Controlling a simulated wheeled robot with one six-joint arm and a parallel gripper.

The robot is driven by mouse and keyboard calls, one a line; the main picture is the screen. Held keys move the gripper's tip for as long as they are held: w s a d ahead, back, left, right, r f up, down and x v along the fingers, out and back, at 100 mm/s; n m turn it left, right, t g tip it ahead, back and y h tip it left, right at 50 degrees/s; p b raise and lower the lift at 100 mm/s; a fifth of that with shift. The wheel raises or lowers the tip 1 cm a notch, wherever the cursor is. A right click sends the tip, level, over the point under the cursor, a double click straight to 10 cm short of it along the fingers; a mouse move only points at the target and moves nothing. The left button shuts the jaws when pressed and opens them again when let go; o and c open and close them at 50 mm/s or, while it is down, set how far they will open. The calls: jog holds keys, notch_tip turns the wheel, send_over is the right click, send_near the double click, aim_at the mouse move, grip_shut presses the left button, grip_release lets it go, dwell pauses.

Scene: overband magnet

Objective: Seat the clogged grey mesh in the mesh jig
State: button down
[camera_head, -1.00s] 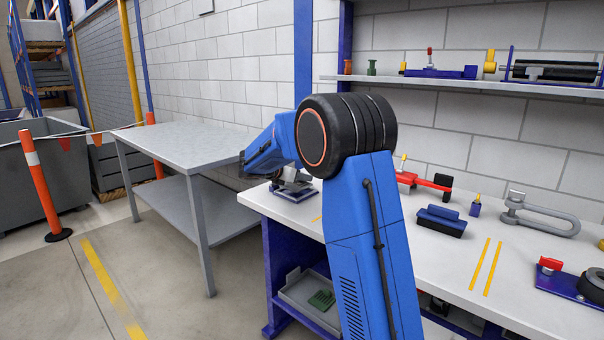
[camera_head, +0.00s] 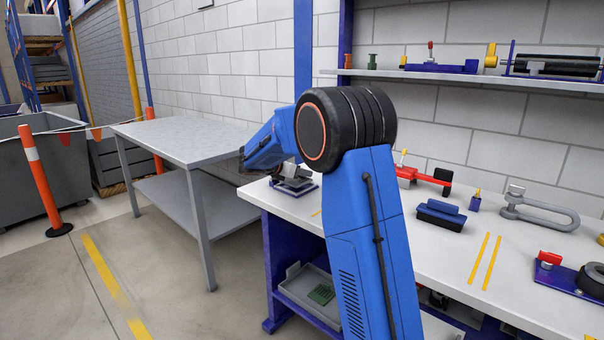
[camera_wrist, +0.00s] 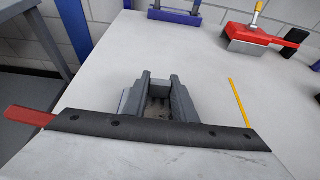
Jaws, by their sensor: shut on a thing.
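My gripper (camera_wrist: 157,98) shows in the wrist view as two grey fingers over the bench top. A small grey-brown piece (camera_wrist: 157,113) shows between them, likely the clogged grey mesh; most of it is hidden. A dark bolted bar (camera_wrist: 155,132) crosses in front of the finger bases. In the head view my gripper is at the bench's left end, mostly hidden by my arm. A low fixture with a blue-purple base (camera_head: 306,187) sits just below it, likely the mesh jig. I cannot tell whether mesh and jig touch.
The white bench (camera_head: 450,264) also carries a red clamp (camera_head: 424,179), a dark blue block (camera_head: 441,215) and a grey shackle (camera_head: 541,212). A tray (camera_head: 291,285) with a green mesh (camera_head: 321,294) sits below. A grey table (camera_head: 180,137) stands left. Bench room is clear around the yellow lines.

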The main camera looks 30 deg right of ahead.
jog(key=shift+f, duration=0.9)
dwell(0.6)
jog(key=c, duration=1.4)
grip_release()
jog(key=v, duration=1.7)
jog(key=shift+a+r, duration=0.15)
jog(key=shift+a, duration=0.05)
